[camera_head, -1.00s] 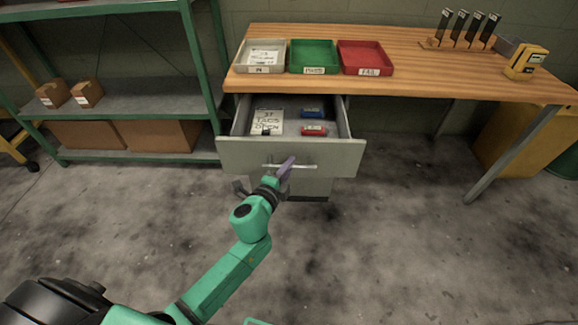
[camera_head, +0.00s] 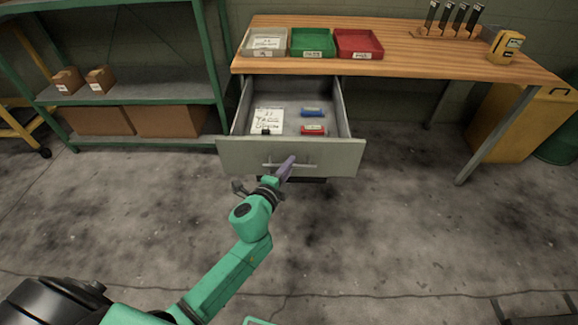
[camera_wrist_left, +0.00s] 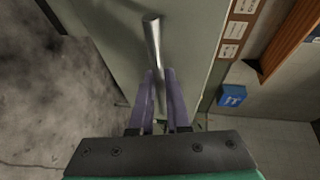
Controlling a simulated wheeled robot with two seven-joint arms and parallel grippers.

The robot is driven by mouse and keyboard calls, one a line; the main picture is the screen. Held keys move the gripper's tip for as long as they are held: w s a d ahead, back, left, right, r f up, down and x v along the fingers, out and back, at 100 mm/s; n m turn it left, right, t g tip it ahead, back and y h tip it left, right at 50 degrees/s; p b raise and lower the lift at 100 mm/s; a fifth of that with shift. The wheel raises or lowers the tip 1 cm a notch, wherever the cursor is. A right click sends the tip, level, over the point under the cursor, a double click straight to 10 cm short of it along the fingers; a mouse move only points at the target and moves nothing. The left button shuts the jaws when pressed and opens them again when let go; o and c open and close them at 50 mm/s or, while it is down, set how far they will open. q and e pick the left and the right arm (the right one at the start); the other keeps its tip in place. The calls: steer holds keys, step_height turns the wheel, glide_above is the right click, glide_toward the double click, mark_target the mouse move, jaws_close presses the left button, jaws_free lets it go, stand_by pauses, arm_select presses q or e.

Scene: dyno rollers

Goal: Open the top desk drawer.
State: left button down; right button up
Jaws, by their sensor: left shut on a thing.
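The top desk drawer (camera_head: 232,158) stands pulled well out from under the wooden desk, and its inside shows. Its front carries a metal bar handle (camera_head: 306,166), which also shows in the left wrist view (camera_wrist_left: 153,45). My left gripper (camera_head: 287,166) is shut on the handle; its purple fingers sit on either side of the bar in the left wrist view (camera_wrist_left: 160,95). In the drawer lie a white card with lettering (camera_head: 267,119), a blue item (camera_head: 312,112) and a red item (camera_head: 313,130). My right gripper is not in view.
The desk top (camera_head: 420,66) holds a grey tray (camera_head: 246,49), a green tray (camera_head: 313,44), a red tray (camera_head: 359,44) and a yellow device (camera_head: 505,47). Green shelving (camera_head: 140,92) with boxes stands left. A yellow cabinet (camera_head: 520,120) stands right. The floor before the drawer is clear.

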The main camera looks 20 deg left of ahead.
arm_select(q)
steer(key=c, duration=0.9)
jaws_free()
steer(key=b+v, duration=0.1)
steer(key=v, duration=1.3)
steer(key=shift+s+r, duration=0.15)
steer(key=shift+s, duration=0.15)
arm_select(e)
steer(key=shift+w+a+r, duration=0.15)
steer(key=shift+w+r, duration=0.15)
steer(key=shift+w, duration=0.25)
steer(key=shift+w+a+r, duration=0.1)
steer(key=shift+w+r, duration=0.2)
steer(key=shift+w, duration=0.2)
